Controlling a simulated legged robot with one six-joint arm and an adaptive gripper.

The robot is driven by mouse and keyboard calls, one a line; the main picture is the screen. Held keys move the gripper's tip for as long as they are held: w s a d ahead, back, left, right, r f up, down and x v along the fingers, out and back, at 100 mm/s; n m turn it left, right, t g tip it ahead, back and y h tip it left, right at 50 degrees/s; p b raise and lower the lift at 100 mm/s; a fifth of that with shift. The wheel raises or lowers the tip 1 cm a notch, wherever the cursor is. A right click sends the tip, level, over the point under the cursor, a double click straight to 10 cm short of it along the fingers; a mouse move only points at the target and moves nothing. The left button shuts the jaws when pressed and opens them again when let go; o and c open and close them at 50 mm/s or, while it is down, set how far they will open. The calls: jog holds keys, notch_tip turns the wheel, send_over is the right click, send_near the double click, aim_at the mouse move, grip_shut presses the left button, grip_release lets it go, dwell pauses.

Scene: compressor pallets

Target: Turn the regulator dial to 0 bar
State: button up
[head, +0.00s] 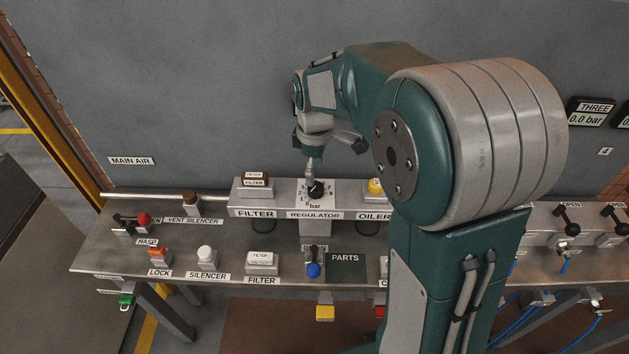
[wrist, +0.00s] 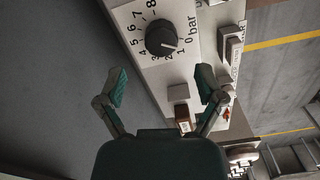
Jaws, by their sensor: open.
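The regulator dial (head: 316,189) is a round black knob on a pale plate marked REGULATOR. The wrist view shows the dial (wrist: 162,38) from above with numbers around it and "0 bar" at its right. A short white mark on the knob points to the lower right, apparently near 1. My gripper (head: 311,170) is just over the dial in the head view. In the wrist view my gripper (wrist: 162,82) is open and empty, its fingertips well apart. The knob appears beyond the tips in line with the gap, and I see no contact.
The filter block (head: 256,188) stands left of the regulator and the oiler (head: 376,187) right of it, partly behind my arm. A lower row holds a silencer (head: 206,256), a filter part (head: 262,262) and a blue-knobbed part (head: 313,268). A grey wall rises behind.

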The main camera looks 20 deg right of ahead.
notch_tip(320, 180, up, 6)
jog(key=shift+r, duration=0.25)
dwell(0.4)
